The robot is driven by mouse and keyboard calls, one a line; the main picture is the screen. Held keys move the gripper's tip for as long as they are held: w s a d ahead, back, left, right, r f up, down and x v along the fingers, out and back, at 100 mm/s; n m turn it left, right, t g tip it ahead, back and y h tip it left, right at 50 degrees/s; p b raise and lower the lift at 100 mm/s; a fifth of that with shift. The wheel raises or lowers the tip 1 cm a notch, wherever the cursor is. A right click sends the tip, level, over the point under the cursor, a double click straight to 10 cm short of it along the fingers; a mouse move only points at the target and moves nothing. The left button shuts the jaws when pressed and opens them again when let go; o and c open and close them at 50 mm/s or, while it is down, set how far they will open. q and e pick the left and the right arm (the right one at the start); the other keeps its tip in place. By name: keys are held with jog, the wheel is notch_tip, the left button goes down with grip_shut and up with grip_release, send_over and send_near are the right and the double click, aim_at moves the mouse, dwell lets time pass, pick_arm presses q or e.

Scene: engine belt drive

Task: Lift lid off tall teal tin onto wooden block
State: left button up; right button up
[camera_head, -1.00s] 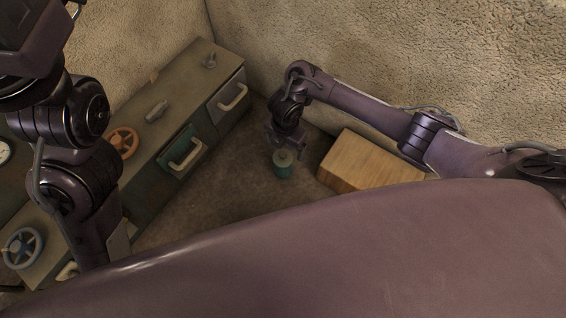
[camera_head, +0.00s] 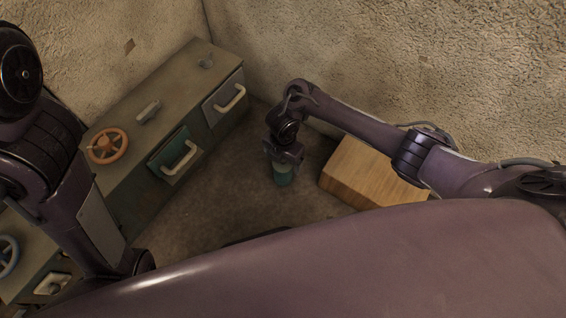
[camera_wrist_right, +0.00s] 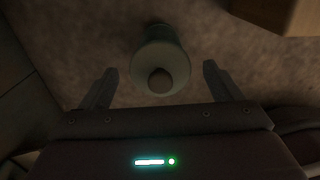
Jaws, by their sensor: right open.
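The teal tin (camera_head: 283,179) stands upright on the floor left of the wooden block (camera_head: 362,175). My right gripper (camera_head: 283,160) is over the tin and hides its top in the head view. In the right wrist view the tin's pale lid (camera_wrist_right: 160,68) with a round knob (camera_wrist_right: 160,81) faces the camera. The open fingers of the right gripper (camera_wrist_right: 160,85) show on either side of the knob, with nothing gripped. The wooden block shows at the top right of that view (camera_wrist_right: 272,8). My left arm is at the left of the head view; its gripper is out of frame.
A long cabinet with drawers (camera_head: 150,195) runs along the left. It carries an orange handwheel (camera_head: 107,146); a teal drawer front (camera_head: 172,155) and a grey one (camera_head: 222,98) have pale handles. Rough walls stand behind. Floor around the tin is clear.

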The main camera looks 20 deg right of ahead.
jog(key=c, duration=1.1)
jog(key=shift+o, duration=0.2)
jog(key=shift+r, duration=0.1)
